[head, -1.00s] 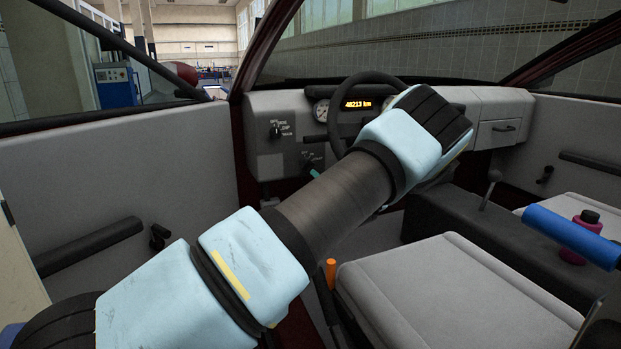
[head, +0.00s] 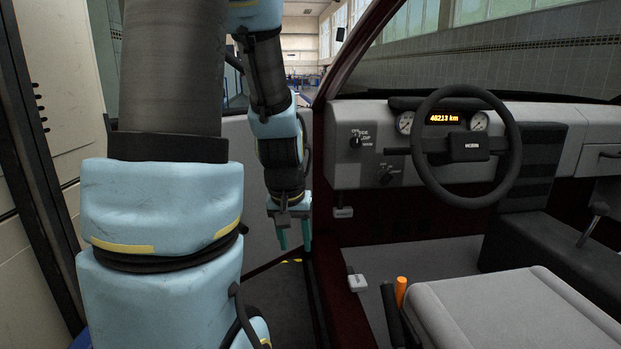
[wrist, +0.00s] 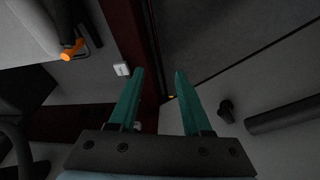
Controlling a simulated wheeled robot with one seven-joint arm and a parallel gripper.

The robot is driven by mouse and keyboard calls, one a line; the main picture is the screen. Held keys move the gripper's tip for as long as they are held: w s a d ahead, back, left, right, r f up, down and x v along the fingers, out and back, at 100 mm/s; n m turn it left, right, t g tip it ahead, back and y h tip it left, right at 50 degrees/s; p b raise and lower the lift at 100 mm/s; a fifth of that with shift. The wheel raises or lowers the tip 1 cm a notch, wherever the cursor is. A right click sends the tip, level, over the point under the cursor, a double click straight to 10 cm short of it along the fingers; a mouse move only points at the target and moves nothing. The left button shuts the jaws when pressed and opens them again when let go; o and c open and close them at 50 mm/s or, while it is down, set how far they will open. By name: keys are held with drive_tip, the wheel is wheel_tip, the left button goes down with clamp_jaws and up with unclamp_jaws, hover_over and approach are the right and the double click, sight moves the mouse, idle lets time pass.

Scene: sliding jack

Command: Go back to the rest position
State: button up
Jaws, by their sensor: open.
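My arm stands folded at the left of the head view, its last links hanging down in the car's door opening. My gripper (head: 294,243) points downward beside the dark red door sill. Its two teal fingers are apart, with nothing between them, and they also show in the wrist view (wrist: 158,88). The fingertips touch nothing that I can see.
The steering wheel (head: 466,148) and dashboard (head: 350,118) are to the right of my gripper. The seat (head: 520,318) with an orange-tipped lever (head: 401,290) is at lower right. A grey door panel with a black handle (wrist: 226,109) is close to my gripper in the wrist view.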

drive_tip(key=s+a+r+g, duration=0.1)
drive_tip(key=s+a, duration=0.2)
drive_tip(key=s, duration=0.3)
wheel_tip(320, 180, up, 21)
drive_tip(key=p, duration=2.1)
drive_tip(key=shift+s+a+y, duration=0.2)
drive_tip(key=shift+s+y, duration=0.1)
drive_tip(key=shift+s+f, duration=0.1)
